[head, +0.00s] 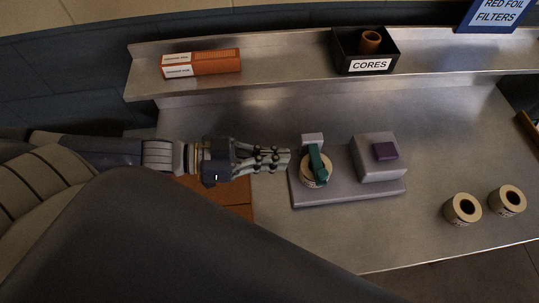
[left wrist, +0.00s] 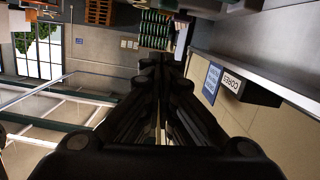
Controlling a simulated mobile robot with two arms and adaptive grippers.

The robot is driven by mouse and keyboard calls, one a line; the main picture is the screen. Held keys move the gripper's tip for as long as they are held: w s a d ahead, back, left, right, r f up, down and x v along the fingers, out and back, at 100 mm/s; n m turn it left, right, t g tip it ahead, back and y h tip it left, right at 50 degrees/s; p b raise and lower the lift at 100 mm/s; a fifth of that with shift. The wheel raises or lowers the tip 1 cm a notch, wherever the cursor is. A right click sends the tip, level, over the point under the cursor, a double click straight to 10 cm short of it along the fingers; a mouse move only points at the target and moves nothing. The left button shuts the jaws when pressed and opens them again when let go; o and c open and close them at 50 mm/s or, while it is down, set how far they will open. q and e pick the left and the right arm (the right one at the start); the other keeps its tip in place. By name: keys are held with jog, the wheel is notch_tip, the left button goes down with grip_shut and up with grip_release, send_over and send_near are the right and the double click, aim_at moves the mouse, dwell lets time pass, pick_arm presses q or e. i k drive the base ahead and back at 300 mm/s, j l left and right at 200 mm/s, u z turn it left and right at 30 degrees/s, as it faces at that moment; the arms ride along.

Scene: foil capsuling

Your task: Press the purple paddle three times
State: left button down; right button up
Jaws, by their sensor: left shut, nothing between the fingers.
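The purple paddle (head: 385,151) sits on top of a grey block (head: 379,169) at the right end of a grey base plate (head: 348,192). At the plate's left end a pale roll (head: 314,178) has a green arm (head: 318,162) lying over it. My left gripper (head: 287,159) is shut and empty, to the left of the roll, pointing right toward it. It is apart from the paddle, with the roll and green arm between them. The left wrist view shows the closed fingers (left wrist: 160,75) but not the paddle. My right gripper is not in view.
Two pale rolls (head: 462,208) (head: 508,200) stand at the table's right. Orange boxes (head: 201,63) and a black bin labelled CORES (head: 366,49) are on the back shelf (head: 280,78). A brown mat (head: 225,195) lies under my left arm. The metal table (head: 300,240) is clear in front of the plate.

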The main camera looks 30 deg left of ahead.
aim_at(386, 150)
jog(key=k+l, duration=0.3)
jog(key=k, duration=0.15)
jog(key=k+l, duration=0.3)
jog(key=k, duration=0.15)
jog(key=k+l, duration=0.35)
jog(key=k, duration=0.1)
